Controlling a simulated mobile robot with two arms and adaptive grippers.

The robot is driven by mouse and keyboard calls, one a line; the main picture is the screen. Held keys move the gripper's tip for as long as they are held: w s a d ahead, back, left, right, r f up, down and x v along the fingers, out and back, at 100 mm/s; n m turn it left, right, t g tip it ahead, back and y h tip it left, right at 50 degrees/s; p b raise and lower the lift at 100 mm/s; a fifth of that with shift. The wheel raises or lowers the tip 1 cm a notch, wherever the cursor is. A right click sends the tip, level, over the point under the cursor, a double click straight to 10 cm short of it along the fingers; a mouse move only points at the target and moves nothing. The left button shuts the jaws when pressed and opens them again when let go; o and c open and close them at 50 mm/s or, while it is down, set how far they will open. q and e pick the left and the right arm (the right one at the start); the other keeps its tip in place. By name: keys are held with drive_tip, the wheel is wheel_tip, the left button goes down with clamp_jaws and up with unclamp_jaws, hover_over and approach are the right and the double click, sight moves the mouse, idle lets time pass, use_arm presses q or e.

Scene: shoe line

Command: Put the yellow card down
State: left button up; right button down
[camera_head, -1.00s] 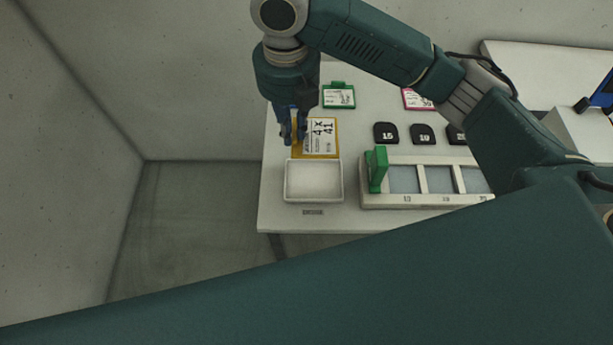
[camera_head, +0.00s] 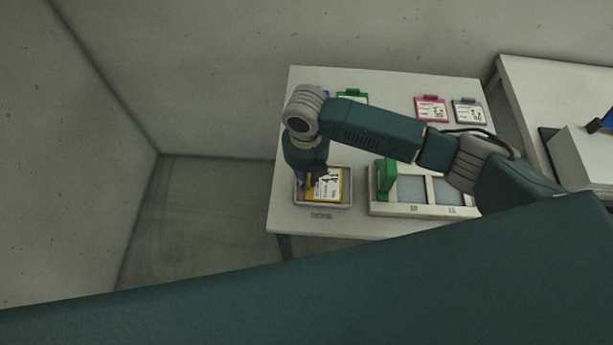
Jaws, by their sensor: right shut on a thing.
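The yellow card (camera_head: 329,186), with a white printed face, is over or in the small white tray (camera_head: 324,207) at the table's front left. It appears within the tray's outline; I cannot tell whether it touches the tray floor. My right gripper (camera_head: 309,185) points down and is shut on the card's left side. Its fingers are dark and partly hidden by the wrist. My left gripper is not in view.
A white rack (camera_head: 412,210) with a green upright piece (camera_head: 386,180) stands right of the tray. Green (camera_head: 352,97), pink (camera_head: 431,108) and grey (camera_head: 468,111) cards lie at the back of the table (camera_head: 400,86). My arm covers the middle.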

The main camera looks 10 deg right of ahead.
drive_tip(key=shift+f, duration=0.2)
drive_tip(key=c, duration=1.7)
unclamp_jaws()
drive_tip(key=shift+f, duration=0.1)
wheel_tip(320, 180, up, 12)
drive_tip(key=shift+r+b, duration=0.15)
drive_tip(key=shift+b, duration=0.75)
